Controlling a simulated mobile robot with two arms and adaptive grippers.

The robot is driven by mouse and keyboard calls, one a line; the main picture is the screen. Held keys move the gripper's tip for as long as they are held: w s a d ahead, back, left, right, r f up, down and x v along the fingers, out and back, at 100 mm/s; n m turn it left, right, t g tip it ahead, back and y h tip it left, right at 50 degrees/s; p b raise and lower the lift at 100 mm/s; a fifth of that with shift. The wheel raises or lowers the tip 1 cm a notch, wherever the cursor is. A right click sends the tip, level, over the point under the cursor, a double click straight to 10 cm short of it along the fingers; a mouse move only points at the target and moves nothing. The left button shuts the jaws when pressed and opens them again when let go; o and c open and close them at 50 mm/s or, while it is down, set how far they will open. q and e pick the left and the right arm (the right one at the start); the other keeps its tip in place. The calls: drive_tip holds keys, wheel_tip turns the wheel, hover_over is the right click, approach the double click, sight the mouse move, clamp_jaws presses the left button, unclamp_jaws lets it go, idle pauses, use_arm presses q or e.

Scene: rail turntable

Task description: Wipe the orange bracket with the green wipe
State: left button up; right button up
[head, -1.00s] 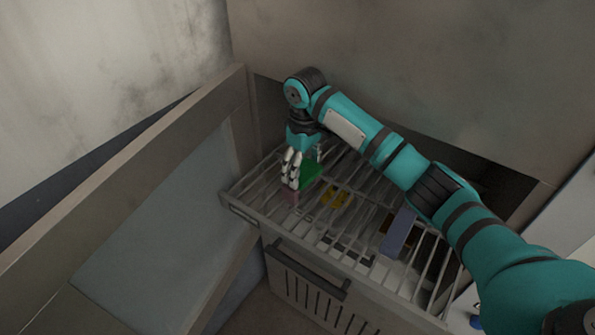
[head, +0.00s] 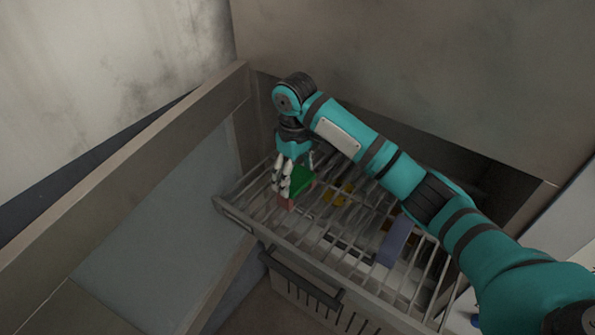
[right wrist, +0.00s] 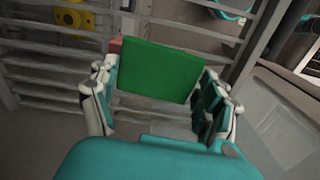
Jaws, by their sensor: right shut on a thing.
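The green wipe (head: 301,181) is a flat green piece between the fingers of my right gripper (head: 288,184), which is shut on it. In the right wrist view the wipe (right wrist: 160,68) fills the space between the fingertips. A reddish-pink block (head: 286,204) lies right beside the wipe at the fingertips; its edge shows behind the wipe in the right wrist view (right wrist: 115,46). I cannot tell whether they touch. A dull orange-brown piece (head: 389,221) lies on the rack, partly hidden by a purple-grey block; whether it is the orange bracket is unclear. My left gripper is not in view.
The pieces lie on a slatted metal rack (head: 320,222) on a pulled-out drawer with a dark handle (head: 300,282). A yellow piece (head: 338,194) and the purple-grey block (head: 394,243) lie to the right. A panel wall (head: 150,170) stands close on the left.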

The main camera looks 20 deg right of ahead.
drive_tip(key=shift+w+d, duration=0.65)
drive_tip(key=shift+d, duration=0.35)
drive_tip(key=shift+w+d, duration=0.65)
drive_tip(key=shift+d, duration=0.3)
drive_tip(key=shift+s+a, duration=0.65)
drive_tip(key=shift+a, duration=0.25)
drive_tip(key=shift+s+a, duration=0.35)
drive_tip(key=shift+a, duration=0.25)
drive_tip(key=shift+s+a, duration=0.35)
drive_tip(key=shift+a, duration=0.2)
drive_tip(key=shift+d+r, duration=0.1)
drive_tip(key=shift+r, duration=4)
drive_tip(key=shift+f, duration=0.1)
